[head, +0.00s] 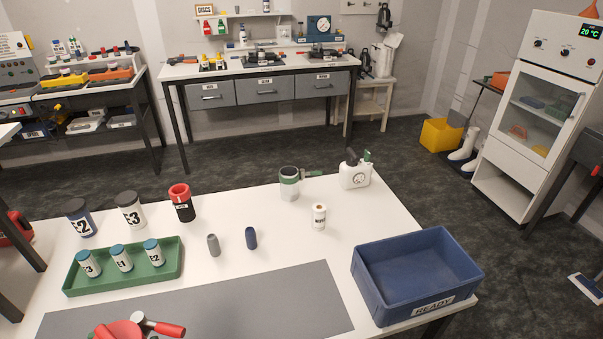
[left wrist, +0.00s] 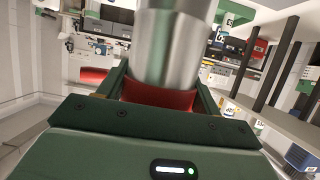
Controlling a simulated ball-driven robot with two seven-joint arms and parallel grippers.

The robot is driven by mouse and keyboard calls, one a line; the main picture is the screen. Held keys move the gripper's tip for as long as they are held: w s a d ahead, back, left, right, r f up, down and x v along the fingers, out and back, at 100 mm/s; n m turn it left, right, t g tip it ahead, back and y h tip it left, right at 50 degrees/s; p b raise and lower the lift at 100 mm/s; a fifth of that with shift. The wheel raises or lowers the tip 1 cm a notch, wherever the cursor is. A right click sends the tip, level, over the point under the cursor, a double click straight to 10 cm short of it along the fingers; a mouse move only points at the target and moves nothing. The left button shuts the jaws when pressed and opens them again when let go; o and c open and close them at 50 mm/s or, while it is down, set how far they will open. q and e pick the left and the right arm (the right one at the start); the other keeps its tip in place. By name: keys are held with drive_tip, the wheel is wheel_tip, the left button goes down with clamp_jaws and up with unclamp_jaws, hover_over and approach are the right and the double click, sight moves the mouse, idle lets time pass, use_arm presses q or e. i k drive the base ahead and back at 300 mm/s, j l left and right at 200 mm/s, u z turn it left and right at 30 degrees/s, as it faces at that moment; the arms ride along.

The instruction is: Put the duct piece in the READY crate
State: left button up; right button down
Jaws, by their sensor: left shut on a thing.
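The READY crate (head: 418,313) is a blue open box at the right front of the white table, empty as far as I see. In the left wrist view my left gripper (left wrist: 165,95), dark green, is shut on a silver metal tube with a red band at its base, which I take to be the duct piece (left wrist: 178,45). The tube's far end runs out of the top of that view. I cannot make out this gripper clearly in the head view. My right gripper is in neither view.
A green tray (head: 124,279) with small bottles stands at left, with larger bottles and a red-topped jar (head: 181,205) behind. A grey tube (head: 213,245), a blue tube (head: 251,238) and a white bottle (head: 319,216) stand mid-table. A grey mat (head: 260,310) and red-handled item (head: 165,329) lie in front.

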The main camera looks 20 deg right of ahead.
sight(401, 281)
drive_tip(key=l+u, duration=0.1)
drive_tip(key=l, duration=0.65)
drive_tip(key=l+u, duration=0.15)
drive_tip(key=l, duration=0.6)
drive_tip(key=l+u, duration=0.1)
drive_tip(key=l, duration=0.65)
drive_tip(key=l+u, duration=0.15)
drive_tip(key=l, duration=0.6)
drive_tip(key=k+l+u, duration=0.1)
drive_tip(key=l, duration=0.6)
drive_tip(key=k, duration=0.05)
